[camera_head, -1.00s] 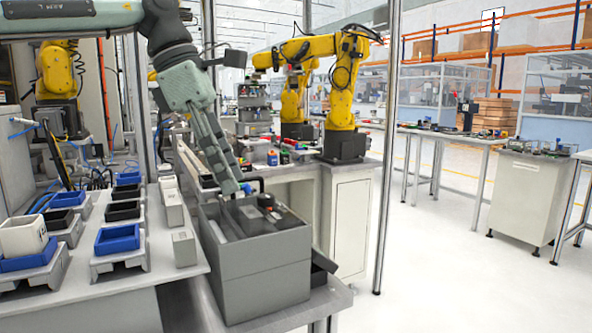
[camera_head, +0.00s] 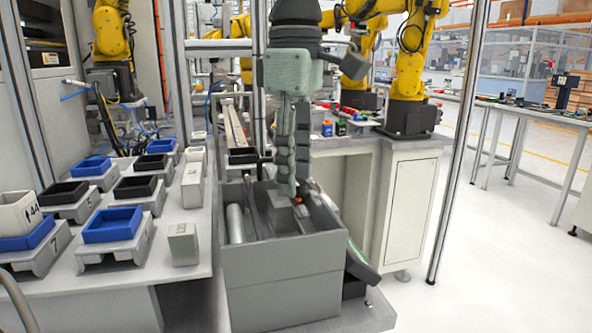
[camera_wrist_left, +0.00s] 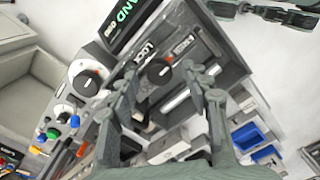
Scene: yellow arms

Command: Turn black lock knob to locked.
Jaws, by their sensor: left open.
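The black lock knob (camera_wrist_left: 160,70) has a red mark and sits beside the LOCK label (camera_wrist_left: 145,50) inside the grey box (camera_head: 285,262). My left gripper (camera_head: 290,190) reaches down into this box. In the left wrist view my left gripper (camera_wrist_left: 162,74) is open, with one finger on each side of the knob in the picture. I cannot tell whether the fingers touch it. In the head view the fingers mostly hide the knob. Dark jointed parts at the top right of the wrist view look like my right gripper (camera_wrist_left: 268,13); their opening is unclear.
A larger knob with a white ring (camera_wrist_left: 87,82) and several coloured buttons lie left of the lock knob in the wrist view. The box walls stand close around the left gripper. Trays with blue bins (camera_head: 112,224) fill the bench at left.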

